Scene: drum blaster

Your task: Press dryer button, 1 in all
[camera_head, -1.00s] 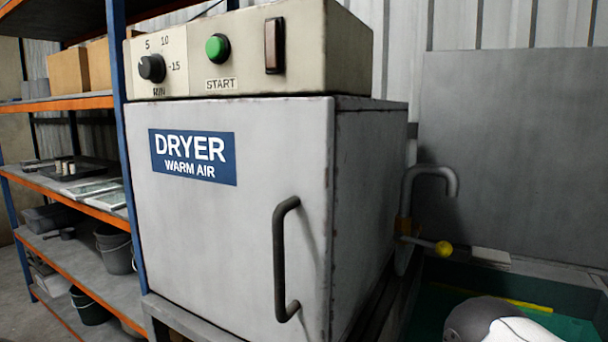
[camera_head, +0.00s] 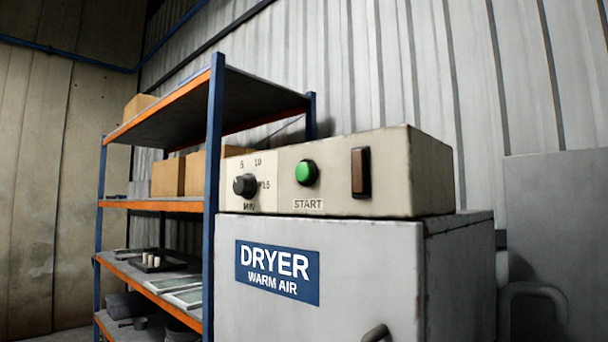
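The dryer (camera_head: 365,270) is a grey box with a blue "DRYER WARM AIR" label (camera_head: 277,272) on its front. A beige control panel (camera_head: 420,175) sits on top of it. The green round START button (camera_head: 306,172) is in the middle of the panel, above the word START. A black timer knob (camera_head: 245,185) is to its left, and a dark rectangular indicator or switch (camera_head: 360,172), unlit, is to its right. The top of the door handle (camera_head: 376,334) shows at the bottom edge. Neither of my grippers is in view.
A blue and orange shelf rack (camera_head: 214,150) stands left of the dryer, with cardboard boxes (camera_head: 168,177) and trays on it. A grey curved pipe (camera_head: 535,290) and a grey panel (camera_head: 565,220) are at the right. A corrugated wall is behind.

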